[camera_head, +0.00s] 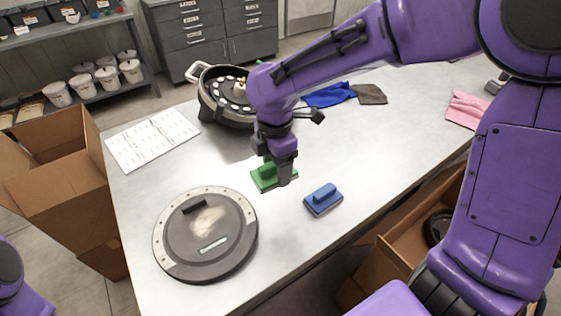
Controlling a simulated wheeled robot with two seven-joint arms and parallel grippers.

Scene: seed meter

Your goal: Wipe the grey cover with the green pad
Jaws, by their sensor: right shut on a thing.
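The grey cover (235,262) is a round disc lying flat on the table at the front left. It has a dark handle, a pale slot and a patch of light dust near its middle. The green pad (262,180) is at the middle of the table, up and right of the cover and apart from it. My right gripper (279,173) points down and is shut on the green pad; its fingers hide part of the pad. I cannot tell whether the pad touches the table. Only a piece of purple arm shows at the lower left, without the left gripper.
A blue pad (323,199) lies just right of the green pad. The seed meter (222,103) stands behind, partly hidden by my arm. A white sheet (150,140), blue cloth (330,95), brown cloth (369,94) and pink cloth (467,109) lie on the table. Cardboard boxes flank it.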

